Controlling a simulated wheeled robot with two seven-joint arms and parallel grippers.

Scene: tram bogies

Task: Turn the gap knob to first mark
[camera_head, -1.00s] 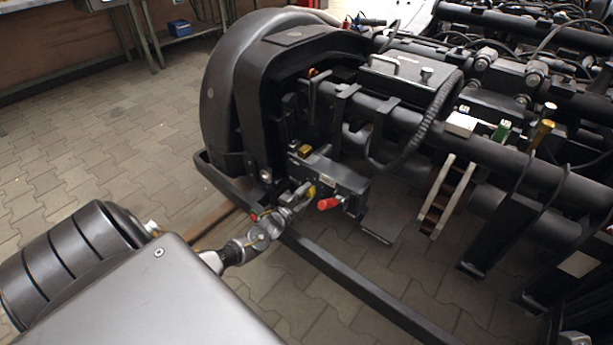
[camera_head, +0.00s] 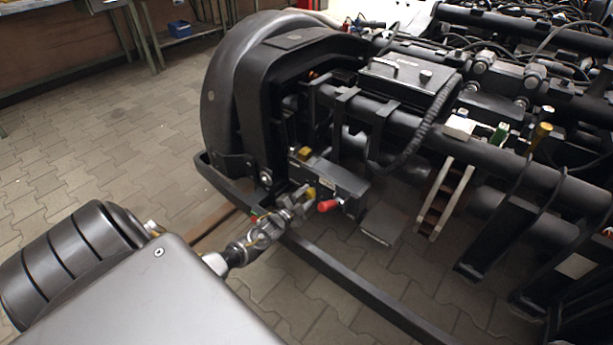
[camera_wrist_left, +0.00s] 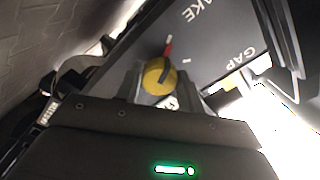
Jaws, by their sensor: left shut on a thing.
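The gap knob (camera_wrist_left: 157,77) is a round yellow knob with a dark bar across it, on a dark panel lettered "GAP" in the left wrist view. A red pointer (camera_wrist_left: 168,50) shows at the knob's upper edge, close to a small white mark on the panel; another white mark lies to its right. My left gripper (camera_wrist_left: 160,88) is shut on the knob, with a finger at each side. In the head view, my left gripper (camera_head: 298,203) reaches the front of the dark box, where a bit of the yellow knob (camera_head: 310,192) shows. My right gripper is out of view.
A red handle (camera_head: 327,205) sticks out of the box (camera_head: 335,178) just right of the knob. A yellow block (camera_head: 305,152) sits on top of the box. A dark frame rail (camera_head: 340,272) runs below my left wrist. The paved floor at left is clear.

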